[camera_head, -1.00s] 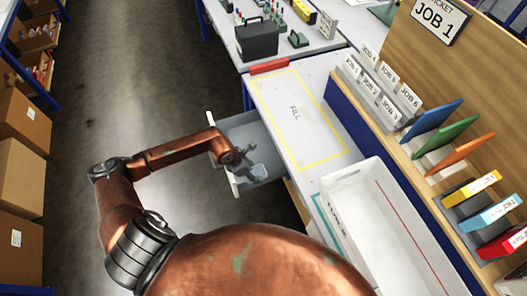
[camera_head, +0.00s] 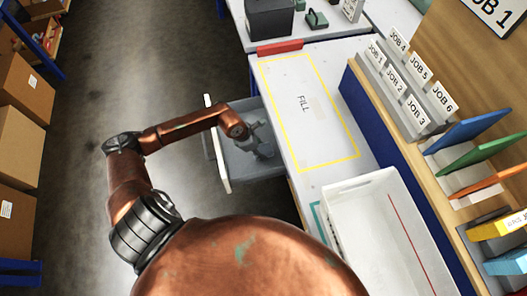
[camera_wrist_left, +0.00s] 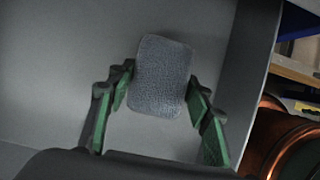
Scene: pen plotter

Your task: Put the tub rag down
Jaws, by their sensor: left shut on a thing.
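A grey-blue, rough-textured tub rag (camera_wrist_left: 160,75) sits between the green-padded fingers of my left gripper (camera_wrist_left: 160,82) in the left wrist view. The gripper is shut on it. In the head view my left gripper (camera_head: 262,146) is over the inside of an open grey drawer (camera_head: 240,168) with a white front. The drawer is beside the bench. I cannot tell whether the rag touches the drawer floor. The rag is hard to make out in the head view. My right gripper is not in view.
The bench has a yellow-outlined FILL area (camera_head: 300,125), largely clear, and a white tub (camera_head: 345,195) nearer me. A red block (camera_head: 280,47) lies at the far bench edge. Cardboard boxes (camera_head: 18,140) stand at left. The floor between is clear.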

